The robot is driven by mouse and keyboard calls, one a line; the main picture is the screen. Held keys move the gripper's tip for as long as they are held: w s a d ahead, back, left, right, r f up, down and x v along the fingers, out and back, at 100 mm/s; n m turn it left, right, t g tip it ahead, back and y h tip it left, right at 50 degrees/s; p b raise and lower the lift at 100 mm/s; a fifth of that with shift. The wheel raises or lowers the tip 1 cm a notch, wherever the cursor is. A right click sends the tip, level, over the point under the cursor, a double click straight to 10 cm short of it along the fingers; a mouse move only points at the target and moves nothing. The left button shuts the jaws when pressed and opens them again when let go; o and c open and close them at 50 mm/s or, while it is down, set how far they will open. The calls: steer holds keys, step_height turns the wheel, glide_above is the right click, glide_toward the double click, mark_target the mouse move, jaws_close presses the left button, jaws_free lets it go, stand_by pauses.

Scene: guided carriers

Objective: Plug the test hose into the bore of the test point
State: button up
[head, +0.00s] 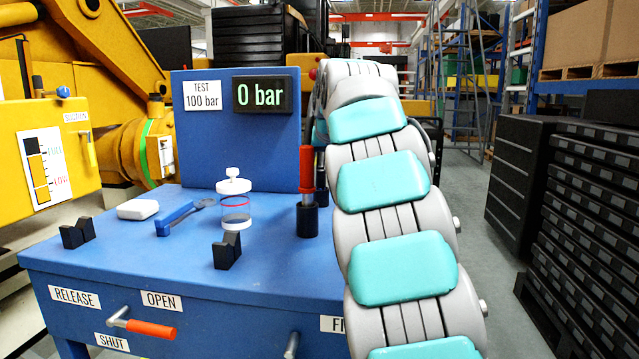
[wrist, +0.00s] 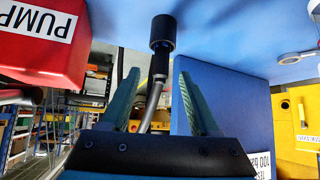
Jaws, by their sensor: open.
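In the wrist view my gripper (wrist: 158,66) is open, its two teal fingers apart. Between and beyond them is a black cylinder (wrist: 162,31) against the blue bench, with a narrower dark fitting (wrist: 160,64) and a grey hose-like length (wrist: 151,103) running from it toward my gripper. This looks like the test hose's end, but I cannot tell for sure. The fingers appear on either side of it, with no visible grip. In the head view a black cylinder (head: 308,220) stands on the bench beside my arm. My gripper is hidden there. I cannot make out the test point's bore.
A gauge (head: 262,95) reads 0 bar. A red PUMP box (wrist: 45,48) shows in the wrist view. Black drawers (head: 590,210) stand right.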

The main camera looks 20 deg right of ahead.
mark_target(322, 171)
steer(key=x, duration=0.4)
steer(key=shift+w+f+p, duration=0.15)
steer(key=shift+w+p, duration=0.15)
steer(key=shift+w, duration=0.05)
steer(key=shift+c, duration=0.2)
jaws_close()
